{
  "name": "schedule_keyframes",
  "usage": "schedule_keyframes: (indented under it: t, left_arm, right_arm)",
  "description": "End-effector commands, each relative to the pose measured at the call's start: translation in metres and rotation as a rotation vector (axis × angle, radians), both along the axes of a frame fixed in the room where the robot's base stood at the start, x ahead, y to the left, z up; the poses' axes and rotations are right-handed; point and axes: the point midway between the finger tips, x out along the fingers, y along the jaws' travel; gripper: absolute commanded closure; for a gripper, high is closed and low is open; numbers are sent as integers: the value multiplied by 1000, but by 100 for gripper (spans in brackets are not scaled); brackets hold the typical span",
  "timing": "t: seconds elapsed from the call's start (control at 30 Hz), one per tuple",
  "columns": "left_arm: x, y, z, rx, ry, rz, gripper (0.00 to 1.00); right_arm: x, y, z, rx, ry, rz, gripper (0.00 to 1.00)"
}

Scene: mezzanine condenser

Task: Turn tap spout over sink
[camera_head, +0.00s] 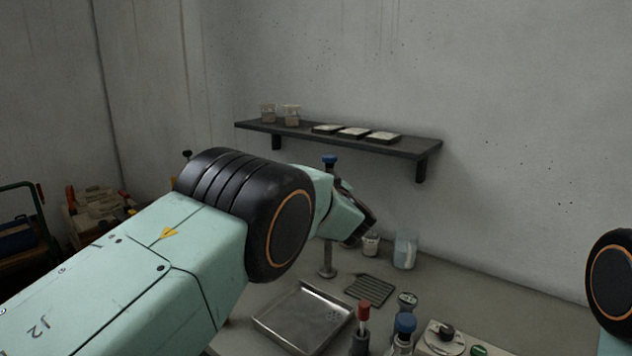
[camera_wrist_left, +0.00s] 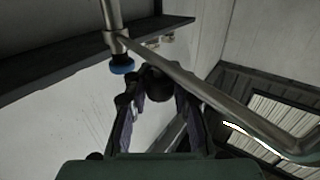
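The metal tap stands behind the sink; its post (camera_head: 326,262) and blue knob (camera_head: 330,160) show in the head view. My left arm hides most of its spout there. In the left wrist view the spout (camera_wrist_left: 235,108) runs from the post, beside the blue knob (camera_wrist_left: 122,64), down to the lower right, where it bends. My left gripper (camera_wrist_left: 158,98) has its fingers apart, close to the spout. A dark round part lies between the fingers; I cannot tell what it belongs to. Contact with the spout is unclear. The sink (camera_head: 302,318) is a shallow metal basin. My right gripper is out of view.
A wall shelf (camera_head: 400,148) with jars and flat dishes is behind the tap. A beaker (camera_head: 405,250), a dark grate (camera_head: 370,290) and red- and blue-capped bottles stand right of the sink. A cluttered trolley (camera_head: 20,235) is at the far left.

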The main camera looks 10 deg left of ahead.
Motion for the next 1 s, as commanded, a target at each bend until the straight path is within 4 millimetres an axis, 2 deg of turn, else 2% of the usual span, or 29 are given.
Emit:
schedule_keyframes:
  t: [0.03, 0.3, 0.63, 0.77, 1.0]
  left_arm:
    - [-2, -5, -10, -1, 17, -6, 74]
    - [-2, -4, -5, 0, 8, -5, 52]
    - [-2, -3, 1, -1, 3, -4, 51]
    - [-1, -3, 17, 0, 0, -3, 51]
    - [0, -3, 62, 0, 2, -4, 51]
  right_arm:
    - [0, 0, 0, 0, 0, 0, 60]
    - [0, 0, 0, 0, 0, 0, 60]
    - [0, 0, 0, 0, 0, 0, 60]
    - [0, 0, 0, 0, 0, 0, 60]
    - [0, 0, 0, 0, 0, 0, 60]
